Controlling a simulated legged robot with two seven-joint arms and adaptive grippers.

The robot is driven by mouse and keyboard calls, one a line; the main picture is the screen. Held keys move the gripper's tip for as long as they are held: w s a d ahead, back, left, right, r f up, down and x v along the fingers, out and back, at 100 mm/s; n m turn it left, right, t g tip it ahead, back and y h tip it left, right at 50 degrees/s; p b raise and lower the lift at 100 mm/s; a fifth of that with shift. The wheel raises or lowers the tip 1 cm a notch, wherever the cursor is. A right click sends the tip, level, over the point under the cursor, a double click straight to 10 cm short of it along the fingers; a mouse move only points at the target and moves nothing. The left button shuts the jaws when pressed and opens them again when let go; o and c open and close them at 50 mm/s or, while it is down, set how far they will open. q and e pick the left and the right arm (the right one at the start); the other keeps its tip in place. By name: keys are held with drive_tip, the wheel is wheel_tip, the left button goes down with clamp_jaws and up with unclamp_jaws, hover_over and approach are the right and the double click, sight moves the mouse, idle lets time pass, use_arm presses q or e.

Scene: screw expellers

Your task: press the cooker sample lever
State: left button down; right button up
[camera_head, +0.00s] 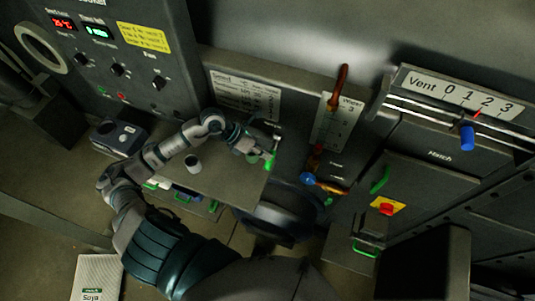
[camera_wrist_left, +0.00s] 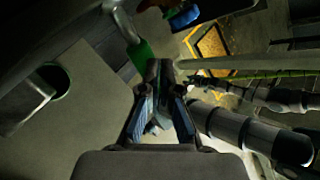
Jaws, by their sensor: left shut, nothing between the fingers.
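A lever with a bright green grip (camera_head: 269,163) sits at the right end of the grey worktop, below a printed sheet on the wall. In the left wrist view, its green grip (camera_wrist_left: 143,56) hangs from a bent grey metal rod. I take it for the cooker sample lever; its label is not readable. My left gripper (camera_head: 265,153) is at the green grip; in the left wrist view its fingers (camera_wrist_left: 160,85) are shut and empty, just beside the grip. I cannot tell whether they touch it. My right gripper is not in view.
A small light cup (camera_head: 193,164) stands on the worktop (camera_head: 228,180), left of my gripper. A round dark vessel (camera_head: 278,212) is below right. A red-handled lever (camera_head: 340,88) and a blue-knobbed one (camera_head: 307,179) are to the right. A control panel stands at the left.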

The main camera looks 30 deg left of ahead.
use_arm(q)
drive_tip(key=shift+d+r, duration=0.1)
drive_tip(key=shift+d, duration=0.25)
drive_tip(key=shift+d+r+p, duration=0.1)
drive_tip(key=shift+r+p, duration=0.4)
drive_tip(key=shift+r, duration=0.15)
drive_tip(key=shift+w+r+p, duration=0.1)
drive_tip(key=shift+r+p, duration=0.5)
drive_tip(key=shift+r, duration=0.7)
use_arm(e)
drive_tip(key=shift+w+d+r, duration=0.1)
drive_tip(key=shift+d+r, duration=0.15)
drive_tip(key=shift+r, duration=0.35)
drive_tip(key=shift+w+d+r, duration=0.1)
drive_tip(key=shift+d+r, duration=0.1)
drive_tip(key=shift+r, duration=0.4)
use_arm(q)
wheel_tip(320, 180, up, 5)
drive_tip(key=p, duration=0.3)
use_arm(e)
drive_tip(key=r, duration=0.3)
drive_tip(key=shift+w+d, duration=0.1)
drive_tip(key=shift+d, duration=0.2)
